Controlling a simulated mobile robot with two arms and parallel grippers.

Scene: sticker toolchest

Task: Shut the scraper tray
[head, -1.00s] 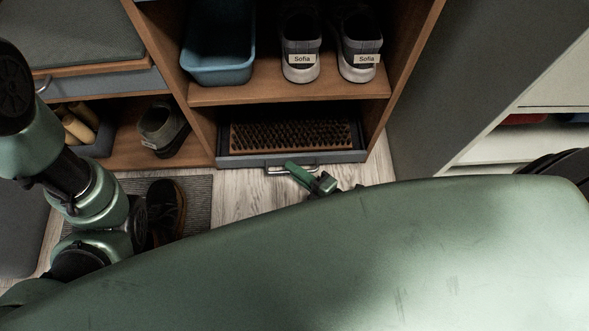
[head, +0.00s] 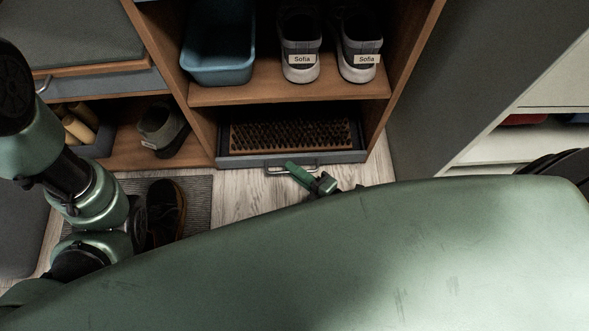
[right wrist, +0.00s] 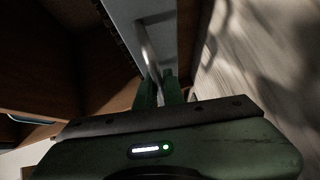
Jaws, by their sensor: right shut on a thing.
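The scraper tray (head: 240,161) is a low grey drawer at the bottom of the wooden cabinet, with a brown bristle scraper (head: 290,134) lying in it. Its metal bar handle (head: 278,171) is on the front; it also shows in the right wrist view (right wrist: 150,47). My right gripper (head: 292,167) is at the handle, with its green fingers (right wrist: 160,85) closed around the bar. The rest of my right arm is hidden behind my green body. My left arm shows at the left, but its gripper is not visible.
Above the tray, a shelf holds a blue bin (head: 217,70) and grey shoes (head: 300,65) labelled Sofia. A dark shoe (head: 166,212) stands on a grey mat (head: 200,200) at left. Bare wooden floor (head: 240,195) lies before the tray.

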